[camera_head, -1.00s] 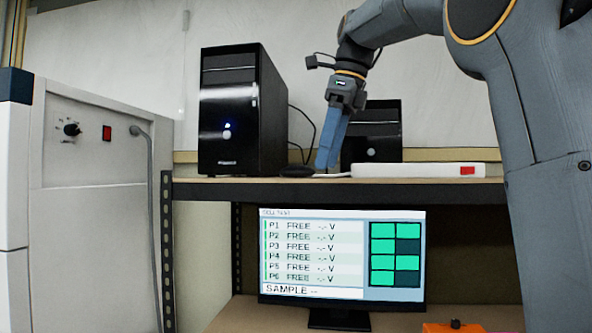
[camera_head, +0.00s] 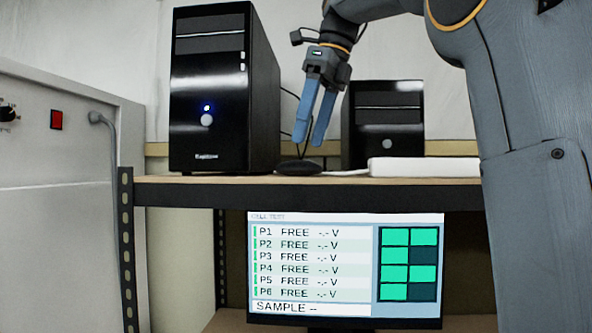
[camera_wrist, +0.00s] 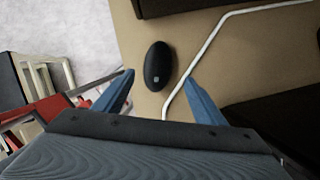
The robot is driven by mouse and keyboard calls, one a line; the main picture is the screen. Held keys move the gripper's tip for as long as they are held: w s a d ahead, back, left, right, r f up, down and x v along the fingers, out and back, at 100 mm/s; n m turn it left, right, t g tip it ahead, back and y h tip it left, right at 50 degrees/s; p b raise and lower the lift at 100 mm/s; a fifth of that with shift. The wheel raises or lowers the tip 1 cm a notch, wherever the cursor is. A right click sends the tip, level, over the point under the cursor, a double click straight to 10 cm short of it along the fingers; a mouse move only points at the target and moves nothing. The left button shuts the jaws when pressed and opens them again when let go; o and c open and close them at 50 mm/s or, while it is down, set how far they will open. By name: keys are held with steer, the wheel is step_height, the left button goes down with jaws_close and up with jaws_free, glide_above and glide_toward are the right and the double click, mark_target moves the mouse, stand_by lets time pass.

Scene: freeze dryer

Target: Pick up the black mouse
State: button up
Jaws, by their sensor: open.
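The black mouse (camera_head: 299,168) lies on the upper shelf between the two black computer towers, close to the shelf's front edge. In the wrist view the mouse (camera_wrist: 158,66) is a dark oval on the tan board, ahead of and between the two fingers. My gripper (camera_head: 311,142) points down with its blue fingers apart, just above the mouse. In the wrist view my gripper (camera_wrist: 158,88) is open and nothing is between the fingers. I cannot tell whether a fingertip touches the mouse.
A large black tower (camera_head: 222,95) stands left of the mouse and a smaller one (camera_head: 390,112) behind right. A white power strip (camera_head: 424,167) lies to the right. A white cable (camera_wrist: 205,45) runs beside the mouse, near the right finger. A monitor (camera_head: 345,262) stands below the shelf (camera_head: 230,189).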

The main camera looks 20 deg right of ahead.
mark_target(294, 168)
steer(key=shift+a+p+x, duration=0.15)
steer(key=shift+p+x, duration=0.35)
steer(key=shift+x, duration=0.95)
steer(key=shift+a+p+x, duration=0.2)
steer(key=shift+p+x, duration=0.25)
steer(key=shift+x, duration=1.05)
steer(key=shift+s+r, duration=0.1)
steer(key=c, duration=1.2)
